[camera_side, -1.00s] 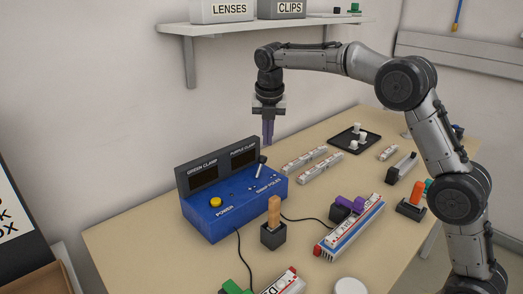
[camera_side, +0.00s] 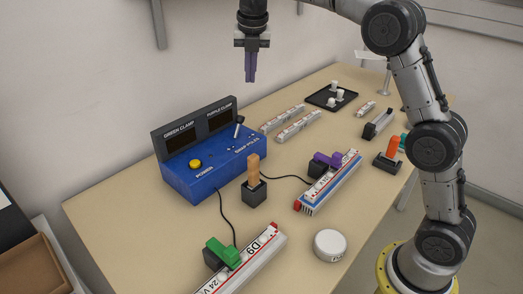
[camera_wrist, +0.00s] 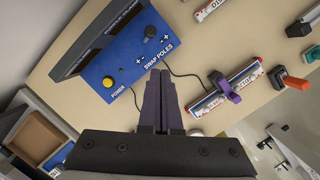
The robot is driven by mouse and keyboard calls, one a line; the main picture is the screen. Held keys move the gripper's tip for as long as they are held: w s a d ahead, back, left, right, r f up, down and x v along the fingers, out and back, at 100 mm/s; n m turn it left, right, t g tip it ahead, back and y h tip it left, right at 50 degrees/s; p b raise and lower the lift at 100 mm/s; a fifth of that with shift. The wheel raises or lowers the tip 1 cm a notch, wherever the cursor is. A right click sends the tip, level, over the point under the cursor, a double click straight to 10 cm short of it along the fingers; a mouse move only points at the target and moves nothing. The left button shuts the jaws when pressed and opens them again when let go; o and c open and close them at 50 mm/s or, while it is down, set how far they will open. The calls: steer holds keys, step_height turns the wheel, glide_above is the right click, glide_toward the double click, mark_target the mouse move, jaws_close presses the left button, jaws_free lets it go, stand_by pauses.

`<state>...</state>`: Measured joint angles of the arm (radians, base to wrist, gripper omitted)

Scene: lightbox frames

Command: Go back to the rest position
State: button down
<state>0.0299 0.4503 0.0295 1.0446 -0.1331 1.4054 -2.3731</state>
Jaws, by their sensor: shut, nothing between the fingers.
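My gripper (camera_side: 251,80) is shut and empty, pointing down in the air above the back of the table (camera_side: 110,215). In the wrist view its purple fingers (camera_wrist: 160,80) lie together. The blue control box (camera_side: 210,168) stands on the table below and to the left of it, with a yellow power button (camera_side: 195,163), a swap poles lever (camera_side: 238,128) and two dark displays. No rest position is marked in either view.
A wooden-handled tool (camera_side: 253,170) stands in a black holder. Light bars (camera_side: 328,183) with green and purple clamps lie on the table. A round white disc (camera_side: 330,244) is at the front. A black tray (camera_side: 322,97) with white pieces is at the back.

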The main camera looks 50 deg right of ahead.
steer(key=s+a+r+t, duration=0.1)
steer(key=s+r+t, duration=0.1)
steer(key=s+r, duration=0.65)
steer(key=s+a+m, duration=0.2)
steer(key=s+m, duration=0.5)
steer(key=s, duration=0.7)
steer(key=s+a+f+m+t+y, duration=0.1)
steer(key=s+f+m, duration=1.2)
steer(key=m, duration=0.7)
steer(key=shift+s+a+f+y, duration=0.25)
steer(key=shift+s+f+y, duration=0.05)
steer(key=shift+f, duration=1.15)
